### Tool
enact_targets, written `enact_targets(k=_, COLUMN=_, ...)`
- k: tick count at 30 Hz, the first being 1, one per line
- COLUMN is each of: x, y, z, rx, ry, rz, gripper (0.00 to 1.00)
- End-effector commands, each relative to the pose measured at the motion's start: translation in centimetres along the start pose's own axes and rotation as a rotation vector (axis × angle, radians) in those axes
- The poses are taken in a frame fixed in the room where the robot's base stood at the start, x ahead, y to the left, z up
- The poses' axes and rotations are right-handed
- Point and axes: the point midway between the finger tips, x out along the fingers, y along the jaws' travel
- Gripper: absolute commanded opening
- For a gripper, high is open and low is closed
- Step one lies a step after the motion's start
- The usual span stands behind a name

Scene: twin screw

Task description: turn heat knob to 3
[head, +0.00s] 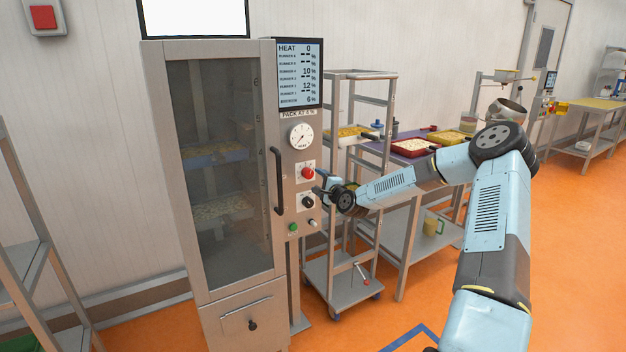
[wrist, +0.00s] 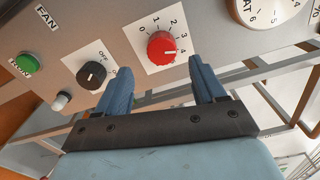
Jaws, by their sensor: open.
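The red knob (head: 308,173) sits on the cabinet's control panel, below the round white dial. In the wrist view the red knob (wrist: 162,47) has a printed scale from 0 to 4. Its white mark points right, near the 4. My gripper (head: 328,192) is just right of the panel in the head view. In the wrist view my gripper (wrist: 162,75) is open and empty, its fingertips below the knob and to either side, apparently not touching it. The display (head: 300,73) reads HEAT 0.
A black knob (wrist: 92,75) marked OFF, a green button (wrist: 29,65) and a small white knob (wrist: 61,101) are close by on the panel. The black door handle (head: 278,180) stands out left of the knobs. A trolley (head: 345,285) stands right of the cabinet.

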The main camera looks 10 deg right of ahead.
Motion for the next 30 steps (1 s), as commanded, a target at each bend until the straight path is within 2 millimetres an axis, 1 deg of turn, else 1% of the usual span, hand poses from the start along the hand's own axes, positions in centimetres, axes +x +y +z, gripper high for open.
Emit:
enact_targets(k=1, x=-1.1, y=0.0, z=-0.1, rx=0.000, ry=0.001, rz=0.001, gripper=0.69)
enact_targets(k=6, x=-4.3, y=0.1, z=-0.1, rx=0.001, ry=0.001, rz=0.001, gripper=0.69)
enact_targets(k=12, x=-6.8, y=0.1, z=-0.1, rx=0.001, ry=0.001, rz=0.001, gripper=0.69)
enact_targets(k=15, x=-7.5, y=0.1, z=-0.1, rx=0.001, ry=0.001, rz=0.002, gripper=0.69)
enact_targets(k=18, x=-7.8, y=0.1, z=-0.1, rx=0.001, ry=0.001, rz=0.002, gripper=0.69)
enact_targets(k=27, x=-7.8, y=0.1, z=0.0, rx=0.000, ry=0.000, rz=0.002, gripper=0.69)
enact_targets(k=30, x=-7.8, y=0.3, z=0.4, rx=-0.017, ry=-0.006, rz=0.017, gripper=0.69)
